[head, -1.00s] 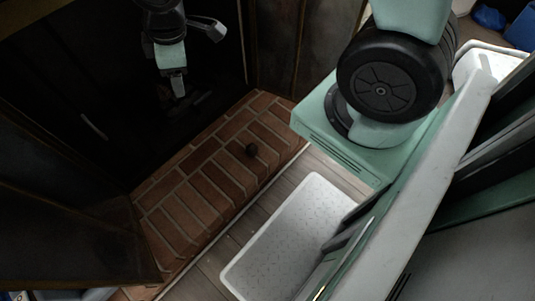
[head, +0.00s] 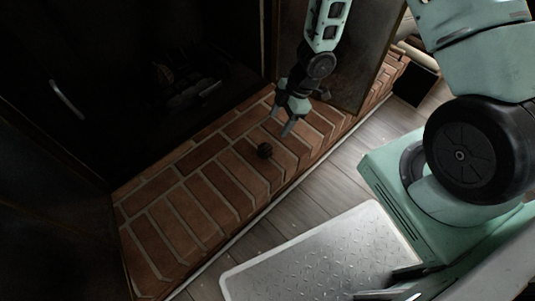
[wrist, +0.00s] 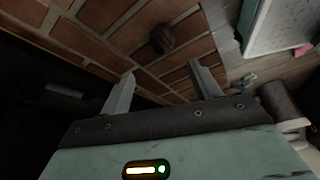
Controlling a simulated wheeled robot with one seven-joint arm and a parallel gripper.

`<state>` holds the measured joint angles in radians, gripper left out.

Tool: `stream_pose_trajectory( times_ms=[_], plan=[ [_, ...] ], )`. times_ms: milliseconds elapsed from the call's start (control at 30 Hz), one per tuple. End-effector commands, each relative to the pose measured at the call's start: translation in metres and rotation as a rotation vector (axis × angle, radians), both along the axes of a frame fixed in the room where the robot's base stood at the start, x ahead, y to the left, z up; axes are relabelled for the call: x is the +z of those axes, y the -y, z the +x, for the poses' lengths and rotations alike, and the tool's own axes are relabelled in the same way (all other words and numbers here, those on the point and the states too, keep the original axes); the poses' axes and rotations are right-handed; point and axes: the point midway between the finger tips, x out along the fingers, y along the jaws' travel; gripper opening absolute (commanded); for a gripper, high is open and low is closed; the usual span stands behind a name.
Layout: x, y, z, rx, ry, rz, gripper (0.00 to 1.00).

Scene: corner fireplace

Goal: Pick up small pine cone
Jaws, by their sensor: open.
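The small pine cone (head: 264,150) is dark brown and round, and it sits on the red brick hearth (head: 205,200) near the hearth's front edge. My gripper (head: 289,122) is above the hearth, up and to the right of the pine cone in the head view. Its two fingers are apart with nothing between them. In the wrist view, the pine cone (wrist: 162,39) lies beyond the fingertips, roughly centred between the open fingers (wrist: 162,72). The gripper is not touching it.
The dark fireplace opening (head: 150,60) is behind the hearth, with dark metal panels on either side. Grey wooden floor (head: 320,192) runs along the hearth's front edge. The brick around the pine cone is clear.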

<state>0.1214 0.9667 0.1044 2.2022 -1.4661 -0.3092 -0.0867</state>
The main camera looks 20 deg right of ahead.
Motion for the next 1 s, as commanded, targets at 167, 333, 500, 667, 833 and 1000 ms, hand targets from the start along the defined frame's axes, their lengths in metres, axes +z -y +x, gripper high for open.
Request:
stream_pose_trajectory(
  times_ms=[167, 333, 500, 667, 833, 1000],
  plan=[
    [-0.039, -0.014, 0.0, 0.002, -0.001, 0.0, 0.63],
    [-0.065, -0.025, 0.001, 0.002, 0.0, 0.0, 0.63],
    [-0.075, -0.031, 0.002, 0.001, 0.0, 0.0, 0.63],
    [-0.079, -0.033, 0.002, 0.001, 0.0, 0.0, 0.63],
    [-0.094, -0.037, 0.0, 0.002, 0.0, -0.001, 0.63],
    [-0.115, -0.045, -0.003, 0.002, 0.0, -0.002, 0.63]
  ],
)
